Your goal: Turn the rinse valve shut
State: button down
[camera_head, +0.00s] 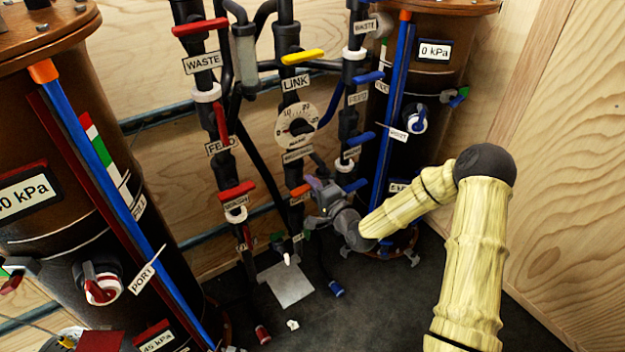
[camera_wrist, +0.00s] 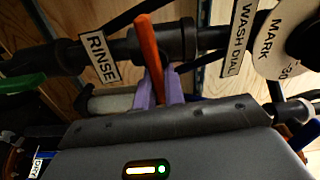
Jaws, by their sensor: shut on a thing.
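The rinse valve's orange lever (camera_wrist: 147,45) stands across its dark pipe in the wrist view, beside a white RINSE label (camera_wrist: 98,57). In the head view the orange lever (camera_head: 301,190) shows small on the middle pipe, below the dial. My gripper (camera_wrist: 158,88) has its purple fingers on either side of the lever's near end and is shut on it. In the head view my gripper (camera_head: 315,185) reaches the lever from the right. The fingers and my wrist hide part of the lever and the label there.
A round dial (camera_head: 297,127) and a yellow LINK lever (camera_head: 302,57) sit above on the same pipe. Red levers (camera_head: 236,190) line the left pipe, and blue levers (camera_head: 356,185) the right pipe, close to my gripper. Large brown tanks (camera_head: 425,75) flank the pipes. A green lever (camera_wrist: 22,83) shows at left.

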jog(key=shift+f+m, duration=0.1)
jog(key=shift+m, duration=0.5)
jog(key=shift+f, duration=0.1)
jog(key=c, duration=1.5)
grip_release()
jog(key=p+v, duration=0.2)
jog(key=v, duration=1.5)
jog(key=shift+s+d, duration=0.15)
jog(key=shift+d, duration=0.05)
